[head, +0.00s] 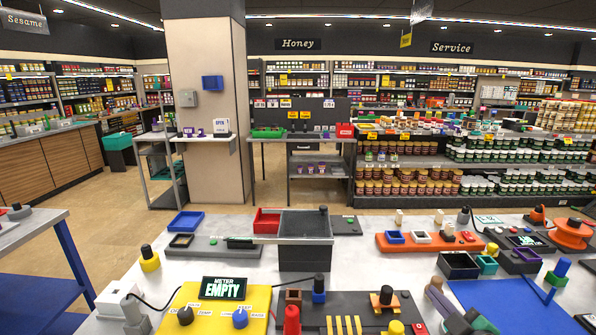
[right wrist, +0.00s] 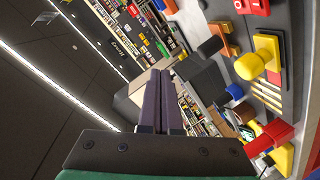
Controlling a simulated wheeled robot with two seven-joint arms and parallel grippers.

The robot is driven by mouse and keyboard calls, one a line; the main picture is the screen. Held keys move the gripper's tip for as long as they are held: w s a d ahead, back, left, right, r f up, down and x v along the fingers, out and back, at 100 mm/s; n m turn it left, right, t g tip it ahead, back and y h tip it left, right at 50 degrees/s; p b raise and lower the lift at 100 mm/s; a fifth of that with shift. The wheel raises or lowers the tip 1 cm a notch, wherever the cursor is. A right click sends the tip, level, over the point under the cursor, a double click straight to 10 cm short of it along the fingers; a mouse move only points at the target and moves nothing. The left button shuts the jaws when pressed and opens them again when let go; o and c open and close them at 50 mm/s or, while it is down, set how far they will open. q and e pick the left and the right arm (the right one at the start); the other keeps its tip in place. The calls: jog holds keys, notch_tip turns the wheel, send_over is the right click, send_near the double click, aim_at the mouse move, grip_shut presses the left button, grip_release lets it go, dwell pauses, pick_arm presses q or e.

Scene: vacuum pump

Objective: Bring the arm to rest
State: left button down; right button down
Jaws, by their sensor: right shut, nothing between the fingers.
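My right gripper (head: 434,288) shows low at the right of the head view, above the front of the white table (head: 375,270). In the right wrist view its two dark purple fingers (right wrist: 162,78) lie side by side, shut, with nothing between them. They are apart from the things on the table. The wrist is rolled, so the shop looks tilted in that view. My left gripper is not in view. A yellow panel (head: 250,311) bears a meter display (head: 224,288) reading "EMPTY", with a black knob and a blue knob.
A dark panel (head: 350,305) with red, orange and yellow knobs stands left of my right gripper. A blue mat (head: 495,305) lies to its right. A grey box-like stand (head: 305,250) and an orange tray (head: 400,247) are farther back. Bare table shows between them.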

jog(key=s+a+f+m+g, duration=0.35)
jog(key=s+f+g, duration=0.25)
jog(key=s+f, duration=0.45)
jog(key=s+a+f+m+g, duration=0.3)
jog(key=s+f+m+g, duration=0.25)
jog(key=s+f, duration=0.45)
notch_tip(320, 180, down, 30)
jog(key=s+r+g+b, duration=0.1)
jog(key=s+g+b, duration=0.15)
jog(key=b, duration=0.35)
jog(key=s+d+f+n+b, duration=0.1)
jog(key=s+d+f+b, duration=0.2)
jog(key=s+f, duration=1.3)
jog(key=shift+d+f+g+h+b, duration=0.15)
jog(key=shift+f+g+h+b, duration=0.15)
jog(key=shift+f+g+b, duration=0.15)
